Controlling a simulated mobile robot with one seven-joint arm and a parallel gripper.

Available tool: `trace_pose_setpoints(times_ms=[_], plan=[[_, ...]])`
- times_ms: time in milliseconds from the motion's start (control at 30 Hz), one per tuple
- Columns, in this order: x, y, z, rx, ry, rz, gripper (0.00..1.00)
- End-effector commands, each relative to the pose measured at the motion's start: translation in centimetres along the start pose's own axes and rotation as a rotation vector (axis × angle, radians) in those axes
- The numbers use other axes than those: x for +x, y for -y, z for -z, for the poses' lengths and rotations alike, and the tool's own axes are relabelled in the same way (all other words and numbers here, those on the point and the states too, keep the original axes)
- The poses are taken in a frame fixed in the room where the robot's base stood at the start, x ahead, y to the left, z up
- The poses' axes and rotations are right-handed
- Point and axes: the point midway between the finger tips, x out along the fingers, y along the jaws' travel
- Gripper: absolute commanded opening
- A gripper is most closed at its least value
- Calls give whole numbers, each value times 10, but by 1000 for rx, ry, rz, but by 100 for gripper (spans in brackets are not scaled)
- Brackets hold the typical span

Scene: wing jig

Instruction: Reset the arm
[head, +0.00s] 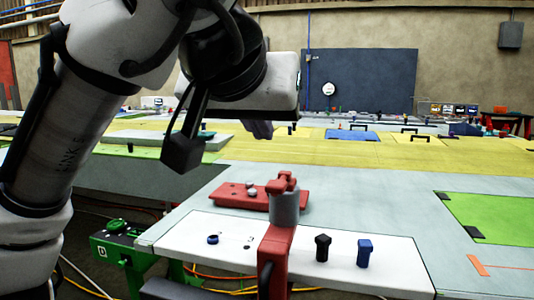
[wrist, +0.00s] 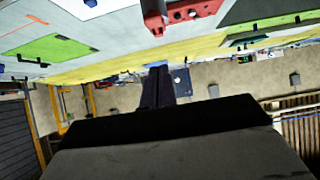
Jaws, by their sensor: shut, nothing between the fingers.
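My arm fills the left and upper middle of the head view. My gripper (head: 260,130) hangs in the air above the far part of the work surface, its fingers partly hidden behind the wrist. In the wrist view, which shows the room upside down, its dark fingers (wrist: 158,72) are together with nothing between them. It touches nothing that I can see.
A white panel (head: 190,238) at the front holds a blue ring (head: 212,239), a black peg (head: 322,248) and a blue peg (head: 364,252). A red clamp (head: 276,255) stands at its front edge. A red block (head: 232,195) lies behind. A green panel (head: 495,220) is right.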

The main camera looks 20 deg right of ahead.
Motion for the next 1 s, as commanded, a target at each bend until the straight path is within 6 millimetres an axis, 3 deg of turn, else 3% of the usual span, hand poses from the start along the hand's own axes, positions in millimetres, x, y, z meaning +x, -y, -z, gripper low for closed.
trace_pose_setpoints(times_ms=[200,733,867,1000], plan=[[-13,0,4,-1,0,-1,0],[-12,5,9,-9,-51,-27,0],[-17,24,28,-39,-251,-110,0],[-43,70,54,-84,-613,-175,0]])
